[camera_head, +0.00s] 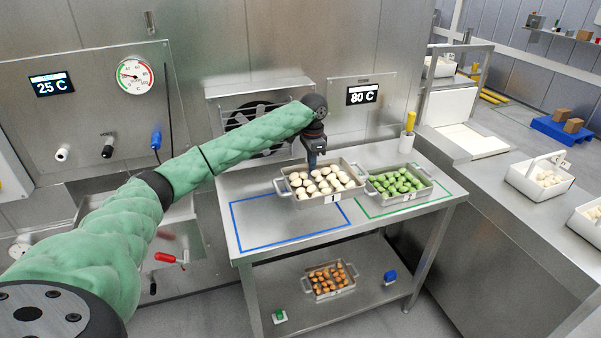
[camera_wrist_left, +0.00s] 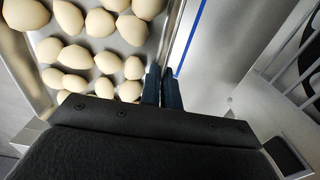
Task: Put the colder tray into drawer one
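A metal tray of pale pasta (camera_head: 300,201), labelled 1, sits on the steel table beside the right edge of the blue outline. A metal tray of green pasta (camera_head: 388,199) is to its right, at the green outline. My left gripper (camera_head: 313,165) reaches down at the back rim of the pale pasta tray. In the left wrist view, its dark fingers (camera_wrist_left: 162,88) are close together on either side of that tray's wall (camera_wrist_left: 176,35). I cannot tell whether the tray is lifted. My right gripper is out of view. No drawer is clearly identifiable.
Wall displays read 25 C (camera_head: 51,84) at left and 80 C (camera_head: 362,94) at right. The blue outline (camera_head: 290,241) is mostly bare. A tray of orange pasta (camera_head: 330,295) stands on the lower shelf. White containers (camera_head: 540,178) stand on the right counter.

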